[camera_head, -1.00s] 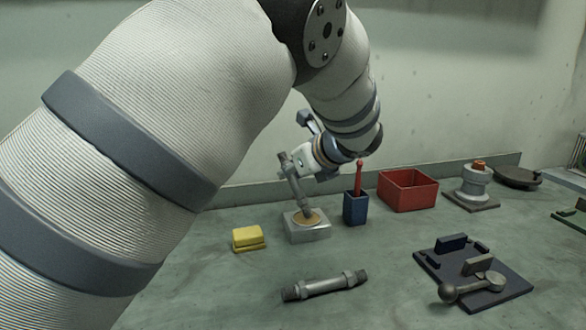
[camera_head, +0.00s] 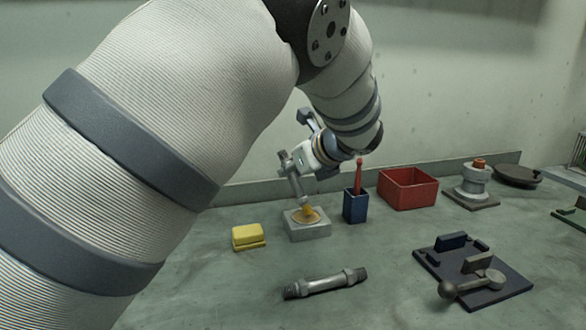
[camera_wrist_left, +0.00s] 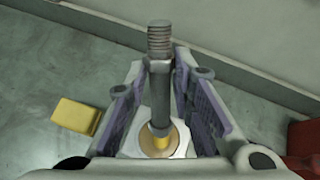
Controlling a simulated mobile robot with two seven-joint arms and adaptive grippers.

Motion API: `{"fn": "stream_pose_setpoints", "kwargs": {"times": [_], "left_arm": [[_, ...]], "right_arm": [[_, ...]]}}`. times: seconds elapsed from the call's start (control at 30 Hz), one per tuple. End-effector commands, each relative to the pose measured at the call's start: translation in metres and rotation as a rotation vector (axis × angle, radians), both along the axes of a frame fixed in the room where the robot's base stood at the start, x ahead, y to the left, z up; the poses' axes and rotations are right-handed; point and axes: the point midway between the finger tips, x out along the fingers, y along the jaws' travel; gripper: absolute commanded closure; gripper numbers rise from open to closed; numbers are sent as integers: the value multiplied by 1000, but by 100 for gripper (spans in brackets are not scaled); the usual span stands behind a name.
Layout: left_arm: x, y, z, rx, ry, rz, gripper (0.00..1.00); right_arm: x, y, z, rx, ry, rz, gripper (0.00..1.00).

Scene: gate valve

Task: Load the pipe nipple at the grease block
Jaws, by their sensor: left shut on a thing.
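My left gripper (camera_head: 297,172) is shut on a grey pipe nipple (camera_head: 294,184), which it holds slightly tilted over the grease block (camera_head: 311,232). The block is a light grey square with a round tan grease patch on top. The nipple's lower end looks yellow and is at or just above the patch; I cannot tell if it touches. In the left wrist view the nipple (camera_wrist_left: 159,88) stands between the fingers, threaded end up, with the yellow lower end over the patch (camera_wrist_left: 173,140). A second pipe nipple (camera_head: 326,284) lies on the table in front. My right gripper is not in view.
A yellow block (camera_head: 248,236) lies left of the grease block. A blue cup (camera_head: 355,207) with a red-handled tool and a red bin (camera_head: 407,190) stand to the right. A dark fixture plate (camera_head: 510,283) is at front right, a valve-like part (camera_head: 473,181) behind it.

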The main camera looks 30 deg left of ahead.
Motion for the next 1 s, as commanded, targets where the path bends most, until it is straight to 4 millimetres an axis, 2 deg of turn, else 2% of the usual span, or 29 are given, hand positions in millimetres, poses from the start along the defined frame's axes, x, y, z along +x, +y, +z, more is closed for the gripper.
{"fn": "stream_pose_setpoints", "kwargs": {"times": [0.6, 1.0], "left_arm": [[1, 0, 65, 1, -6, -1, 100], [0, 0, 69, 2, -4, 0, 100]], "right_arm": [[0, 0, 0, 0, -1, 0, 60], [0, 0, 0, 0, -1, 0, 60]]}}
